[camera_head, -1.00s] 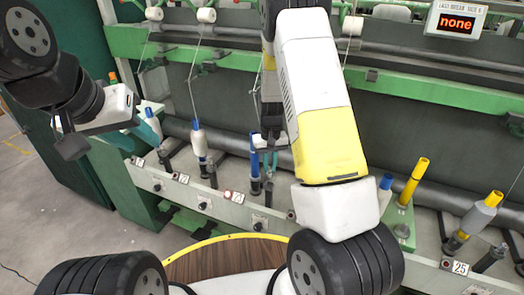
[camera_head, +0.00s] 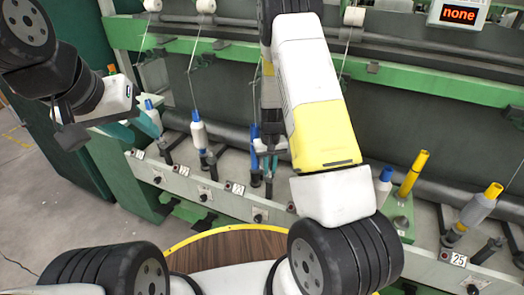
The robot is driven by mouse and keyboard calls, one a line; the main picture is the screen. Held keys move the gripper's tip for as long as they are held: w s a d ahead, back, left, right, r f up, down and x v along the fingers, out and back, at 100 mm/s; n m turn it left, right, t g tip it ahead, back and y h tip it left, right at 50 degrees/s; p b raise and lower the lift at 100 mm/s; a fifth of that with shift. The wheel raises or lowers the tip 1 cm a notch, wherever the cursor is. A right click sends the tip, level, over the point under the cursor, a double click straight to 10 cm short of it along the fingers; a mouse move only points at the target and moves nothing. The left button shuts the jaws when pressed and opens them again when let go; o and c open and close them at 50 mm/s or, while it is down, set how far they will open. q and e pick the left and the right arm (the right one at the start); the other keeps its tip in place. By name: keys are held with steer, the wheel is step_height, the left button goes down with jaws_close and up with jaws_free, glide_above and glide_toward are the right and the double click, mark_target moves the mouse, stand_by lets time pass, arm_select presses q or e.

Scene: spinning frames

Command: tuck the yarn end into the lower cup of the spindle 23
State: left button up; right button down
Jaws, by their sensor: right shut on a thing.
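The plate marked 23 (camera_head: 237,188) is on the front rail, left of centre. Behind it stands the spindle 23 with a bare blue tube (camera_head: 254,138). My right gripper (camera_head: 269,166) hangs from above, right beside this tube and low over the rail. It is shut on the yarn end, which is too thin to make out between the fingers. A faint yarn (camera_head: 252,88) shows above the tube. The lower cup is small and partly hidden by the fingers. My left gripper (camera_head: 72,132) is at the far left, away from the spindles; its jaw opening is unclear.
Neighbouring spindles carry a white-blue bobbin (camera_head: 198,133) at left, and a yellow tube (camera_head: 414,174) and a grey bobbin with yellow top (camera_head: 480,206) at right. A green beam (camera_head: 420,82) crosses behind. A display (camera_head: 458,14) reads "none". My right arm hides the middle.

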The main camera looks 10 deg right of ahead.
steer(key=c, duration=1.3)
jaws_free()
steer(key=shift+r, duration=3.85)
